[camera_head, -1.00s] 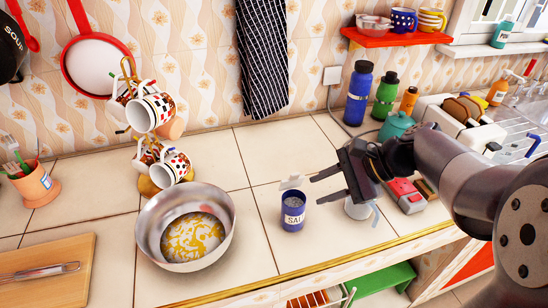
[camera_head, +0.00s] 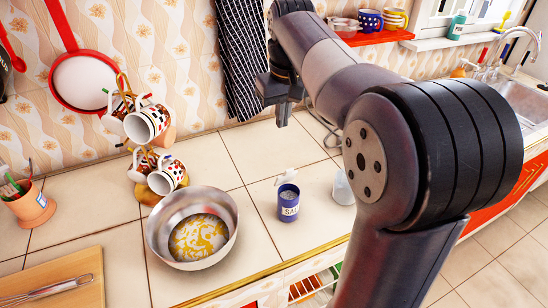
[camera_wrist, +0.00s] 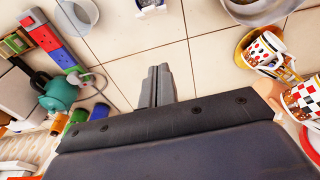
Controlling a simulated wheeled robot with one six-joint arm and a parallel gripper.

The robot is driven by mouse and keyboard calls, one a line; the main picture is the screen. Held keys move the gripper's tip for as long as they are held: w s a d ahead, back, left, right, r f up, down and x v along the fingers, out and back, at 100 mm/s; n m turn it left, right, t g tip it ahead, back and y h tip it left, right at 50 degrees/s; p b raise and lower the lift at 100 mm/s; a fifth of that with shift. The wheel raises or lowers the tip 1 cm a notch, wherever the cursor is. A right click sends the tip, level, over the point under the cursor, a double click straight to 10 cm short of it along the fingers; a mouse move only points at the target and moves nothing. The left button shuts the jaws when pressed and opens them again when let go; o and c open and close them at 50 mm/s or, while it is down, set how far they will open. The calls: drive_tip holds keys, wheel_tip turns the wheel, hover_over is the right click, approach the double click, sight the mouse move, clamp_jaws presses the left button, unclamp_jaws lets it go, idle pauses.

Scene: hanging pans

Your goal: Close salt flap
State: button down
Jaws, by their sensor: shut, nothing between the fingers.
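The blue salt container (camera_head: 288,208) stands upright on the tiled counter, its label facing the front. Its pale flap (camera_head: 286,177) is raised above the rim, so the top is open. In the wrist view, only part of the salt container (camera_wrist: 150,6) shows, cut off by the top edge. My gripper (camera_head: 283,118) is behind and above the salt, near the hanging striped towel, and is apart from the container. In the wrist view, the gripper's fingers (camera_wrist: 158,84) are together with nothing between them, over bare tiles.
A metal pan (camera_head: 192,228) with yellow contents stands left of the salt. A mug tree with several mugs (camera_head: 147,122) is behind the pan. A translucent jug (camera_head: 343,188) stands right of the salt, partly behind my arm. Tiles behind the salt are clear.

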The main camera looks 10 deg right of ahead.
hover_over(287, 177)
drive_tip(key=w, duration=0.4)
wheel_tip(287, 177, down, 9)
drive_tip(key=shift+s+a+f, duration=0.1)
drive_tip(key=shift+s+f, duration=0.1)
drive_tip(key=shift+s, duration=0.4)
drive_tip(key=shift+s+f, duration=0.2)
drive_tip(key=shift+s, duration=0.35)
drive_tip(key=shift+s+f, duration=0.25)
drive_tip(key=shift+s, duration=0.2)
drive_tip(key=shift+w+f, duration=0.1)
drive_tip(key=shift+f, duration=0.05)
